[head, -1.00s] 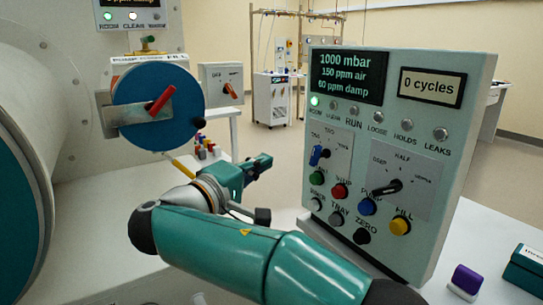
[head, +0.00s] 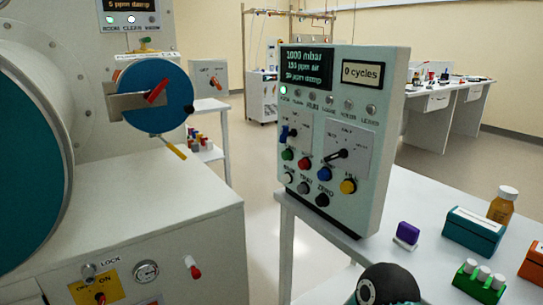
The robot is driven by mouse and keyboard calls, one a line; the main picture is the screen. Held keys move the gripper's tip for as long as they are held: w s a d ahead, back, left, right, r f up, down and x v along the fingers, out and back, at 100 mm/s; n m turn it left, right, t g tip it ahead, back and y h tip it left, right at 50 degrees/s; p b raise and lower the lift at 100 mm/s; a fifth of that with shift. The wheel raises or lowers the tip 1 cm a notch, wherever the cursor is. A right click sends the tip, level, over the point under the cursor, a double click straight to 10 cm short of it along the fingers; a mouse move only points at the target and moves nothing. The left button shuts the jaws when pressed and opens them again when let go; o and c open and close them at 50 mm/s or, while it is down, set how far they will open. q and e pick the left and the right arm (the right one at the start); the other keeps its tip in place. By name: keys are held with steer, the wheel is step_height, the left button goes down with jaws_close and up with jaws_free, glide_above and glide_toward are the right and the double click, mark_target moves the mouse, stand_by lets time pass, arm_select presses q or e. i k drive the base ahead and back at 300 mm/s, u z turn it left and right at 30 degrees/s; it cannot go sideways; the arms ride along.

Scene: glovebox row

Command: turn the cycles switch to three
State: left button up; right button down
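The control panel (head: 393,110) stands upright on the white table at centre right. Its small window (head: 361,73) reads "0 cycles". A dark screen (head: 306,67) beside it shows 1000 mbar and smaller lines. Below are two rotary switches: one with a blue knob (head: 284,135) on the left, and one with a black lever (head: 337,154) on the right. The lever slopes slightly up to the right. The switch labels are too small to read, so I cannot tell which one is the cycles switch. Neither gripper is in view.
Buttons, including yellow (head: 348,186) and red (head: 304,163), sit close under the switches. A purple block (head: 407,234), teal box (head: 472,231), brown bottle (head: 502,205) and green rack (head: 480,284) stand to the right. A white glovebox with a blue disc (head: 178,105) stands left.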

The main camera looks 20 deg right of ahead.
mark_target(284, 130)
steer(key=z, duration=0.25)
steer(key=i, duration=0.6)
steer(key=u, duration=1.6)
